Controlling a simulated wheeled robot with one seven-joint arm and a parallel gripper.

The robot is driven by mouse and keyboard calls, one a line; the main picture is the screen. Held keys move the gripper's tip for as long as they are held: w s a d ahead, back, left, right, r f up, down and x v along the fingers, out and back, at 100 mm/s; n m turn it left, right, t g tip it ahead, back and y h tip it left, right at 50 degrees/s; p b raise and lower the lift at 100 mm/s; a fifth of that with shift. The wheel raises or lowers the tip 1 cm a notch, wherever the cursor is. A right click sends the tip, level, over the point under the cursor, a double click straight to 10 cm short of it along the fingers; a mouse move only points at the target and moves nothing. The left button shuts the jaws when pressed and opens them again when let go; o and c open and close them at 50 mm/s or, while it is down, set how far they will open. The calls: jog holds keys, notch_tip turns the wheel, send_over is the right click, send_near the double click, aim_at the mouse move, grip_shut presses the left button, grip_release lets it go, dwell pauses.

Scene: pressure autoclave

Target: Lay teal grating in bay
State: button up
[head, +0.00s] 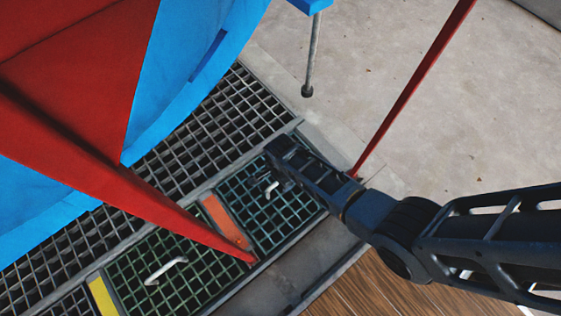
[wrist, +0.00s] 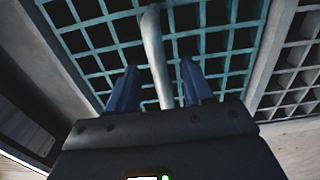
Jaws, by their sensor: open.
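The teal grating (head: 268,222) lies in the row of framed openings, beside an orange plate (head: 222,219). It looks about level with the frame around it, but I cannot tell whether it is fully seated. Its white bar handle (head: 271,189) stands up from it. In the wrist view the teal grating (wrist: 215,48) fills the upper middle, and the handle (wrist: 155,50) runs down between my fingers. My gripper (wrist: 159,82) is open, one finger on each side of the handle, with gaps visible. In the head view my gripper's body covers the grating's upper right part.
A green grating (head: 190,258) with a white handle (head: 166,270) lies to the lower left, near a yellow plate (head: 102,296). A long grey grating (head: 215,122) runs behind. Red struts (head: 420,85) and a blue vessel (head: 190,70) stand close. Concrete floor (head: 470,110) is open at right.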

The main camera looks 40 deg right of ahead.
jog(key=shift+w+r+p, duration=0.1)
jog(key=shift+r+p, duration=2.15)
jog(key=shift+r, duration=1.7)
jog(key=s+a+r+n+t, duration=0.25)
jog(key=s+n+t, duration=0.25)
jog(key=s, duration=0.6)
jog(key=s+d+r+n+t, duration=0.1)
jog(key=s+r+n+t, duration=0.3)
jog(key=r, duration=0.5)
jog(key=s+r+n+t, duration=0.1)
jog(key=s+r+n, duration=0.2)
jog(key=s+r, duration=0.45)
jog(key=s+r+n+t+p, duration=0.2)
jog(key=r+p, duration=1.2)
jog(key=r, duration=1.1)
jog(key=s+d+r+n+t+p, duration=0.1)
jog(key=r+n+p, duration=0.3)
jog(key=r+p, duration=1)
notch_tip(320, 180, up, 12)
jog(key=shift+s+d+f+t, duration=0.1)
jog(key=shift+s+d+t, duration=0.25)
jog(key=shift+t, duration=0.55)
